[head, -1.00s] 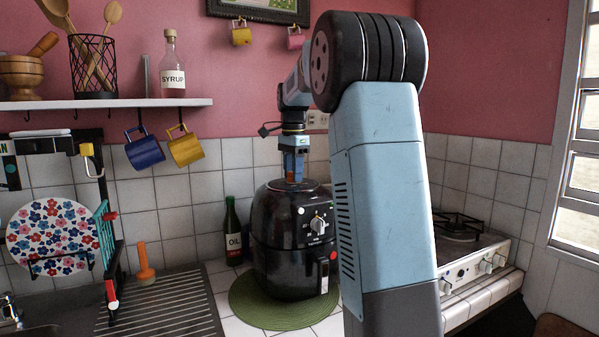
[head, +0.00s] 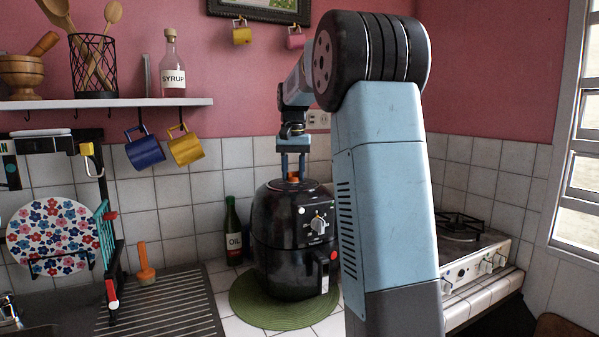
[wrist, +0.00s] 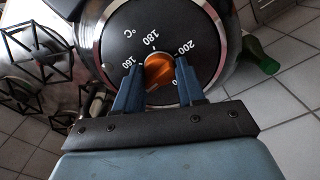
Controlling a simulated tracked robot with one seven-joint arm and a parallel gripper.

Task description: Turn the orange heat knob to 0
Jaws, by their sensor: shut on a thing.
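The orange heat knob (wrist: 158,70) sits in the middle of a black round dial (wrist: 120,45) on top of the black air fryer (head: 275,220). White marks 160, 180 and 200 show around it, with a °C sign. I cannot tell exactly which mark it points to; the 0 mark is not visible. My gripper (wrist: 158,79) is shut on the knob, one blue finger on each side. In the head view my gripper (head: 292,168) points down at the fryer's top, with a bit of orange between the fingertips.
The fryer stands on a green round mat (head: 245,300). A dark oil bottle (head: 233,235) stands close behind it at the left. A dish rack with a flowered plate (head: 50,238) is at the left; a stove (head: 470,260) is at the right.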

